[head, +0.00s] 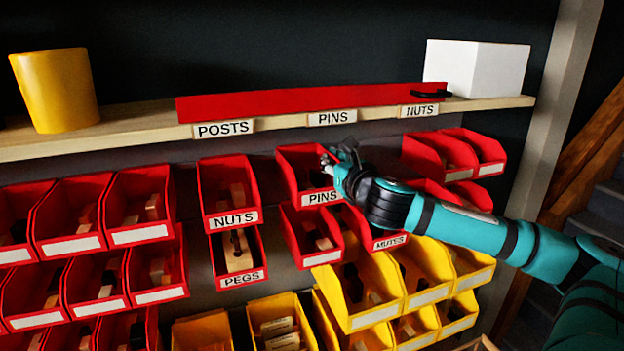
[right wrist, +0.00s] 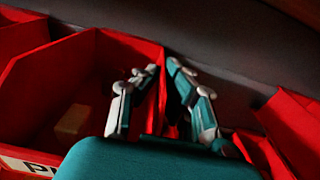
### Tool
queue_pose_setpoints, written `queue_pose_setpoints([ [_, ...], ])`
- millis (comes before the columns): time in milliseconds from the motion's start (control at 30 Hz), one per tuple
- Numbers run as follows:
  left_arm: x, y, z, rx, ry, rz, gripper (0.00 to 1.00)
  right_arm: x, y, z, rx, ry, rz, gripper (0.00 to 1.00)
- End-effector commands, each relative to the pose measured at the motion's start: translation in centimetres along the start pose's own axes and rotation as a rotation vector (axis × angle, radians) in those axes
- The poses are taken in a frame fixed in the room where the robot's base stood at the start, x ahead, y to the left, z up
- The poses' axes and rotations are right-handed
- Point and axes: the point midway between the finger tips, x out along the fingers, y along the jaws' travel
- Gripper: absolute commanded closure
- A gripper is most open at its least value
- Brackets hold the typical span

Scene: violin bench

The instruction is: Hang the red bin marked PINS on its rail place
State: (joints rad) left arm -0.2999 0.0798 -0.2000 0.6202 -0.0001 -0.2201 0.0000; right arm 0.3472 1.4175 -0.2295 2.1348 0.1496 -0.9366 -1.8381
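The red bin marked PINS (head: 303,183) is in the upper row in the head view, below and slightly left of the PINS shelf label (head: 332,118). My right gripper (head: 330,162) is at its upper right side. In the right wrist view the two fingers (right wrist: 162,70) are close together on either side of the bin's red side wall, and the bin (right wrist: 120,60) shows a small wooden piece inside and part of its label. Whether the bin's back rests on the rail is hidden. My left gripper is not in view.
A red NUTS bin (head: 228,185) hangs to the left, with a PEGS bin (head: 239,258) below. A MUTES bin (head: 388,241) sits under my right arm. Yellow bins (head: 372,300) are lower. The shelf above holds a yellow cup (head: 55,90), red strip (head: 290,103) and white box (head: 485,70).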

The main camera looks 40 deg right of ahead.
Motion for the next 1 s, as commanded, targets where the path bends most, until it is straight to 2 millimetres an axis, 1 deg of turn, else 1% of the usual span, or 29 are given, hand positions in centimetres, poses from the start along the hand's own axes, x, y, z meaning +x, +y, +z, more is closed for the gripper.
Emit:
queue_pose_setpoints([
  [400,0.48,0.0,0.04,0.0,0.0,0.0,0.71,0.04,0.0,-0.71,0.0,0.001,0.0,1.0],
  [433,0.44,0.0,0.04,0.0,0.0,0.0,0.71,0.04,0.0,-0.67,0.0,0.001,0.0,0.93],
  [633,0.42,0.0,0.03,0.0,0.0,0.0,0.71,0.04,0.0,-0.65,0.0,0.001,0.0,0.67],
  [1000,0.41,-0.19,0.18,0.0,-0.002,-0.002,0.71,-0.2,-0.14,-0.66,-0.003,0.001,-0.003,0.67],
])
